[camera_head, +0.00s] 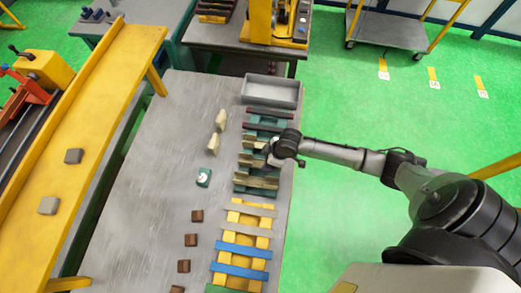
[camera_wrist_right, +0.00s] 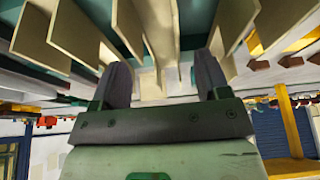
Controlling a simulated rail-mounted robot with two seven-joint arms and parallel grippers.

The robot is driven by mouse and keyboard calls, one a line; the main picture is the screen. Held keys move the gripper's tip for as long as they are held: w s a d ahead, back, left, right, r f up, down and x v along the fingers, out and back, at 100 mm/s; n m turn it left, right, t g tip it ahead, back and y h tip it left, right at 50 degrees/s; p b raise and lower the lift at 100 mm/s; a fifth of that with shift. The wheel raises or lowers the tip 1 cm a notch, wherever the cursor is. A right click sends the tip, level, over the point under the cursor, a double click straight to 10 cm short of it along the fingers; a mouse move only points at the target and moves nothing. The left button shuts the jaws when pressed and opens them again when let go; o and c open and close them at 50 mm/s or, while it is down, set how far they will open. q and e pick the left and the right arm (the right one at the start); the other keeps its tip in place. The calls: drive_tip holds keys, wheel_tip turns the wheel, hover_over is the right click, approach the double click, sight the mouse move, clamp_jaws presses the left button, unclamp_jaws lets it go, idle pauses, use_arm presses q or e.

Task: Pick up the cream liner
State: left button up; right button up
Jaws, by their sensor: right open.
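Several thin cream liners stand in a green rack (camera_head: 243,172) on the grey table; in the wrist view, cream plates (camera_wrist_right: 235,22) line the green rack (camera_wrist_right: 185,15). I cannot single out one liner as the task's. My right gripper (camera_head: 274,158) is at the right side of this rack and hides part of it. In the right wrist view its two dark fingers (camera_wrist_right: 163,70) are apart, with the end of a cream plate (camera_wrist_right: 151,86) showing between them. I cannot tell whether they touch it. My left gripper is not in view.
The table's left part (camera_head: 150,190) is clear.

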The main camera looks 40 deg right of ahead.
sight(262, 164)
drive_tip(key=shift+x, duration=2.1)
drive_tip(key=shift+s, duration=0.1)
drive_tip(key=shift+c, duration=0.2)
drive_tip(key=c, duration=0.8)
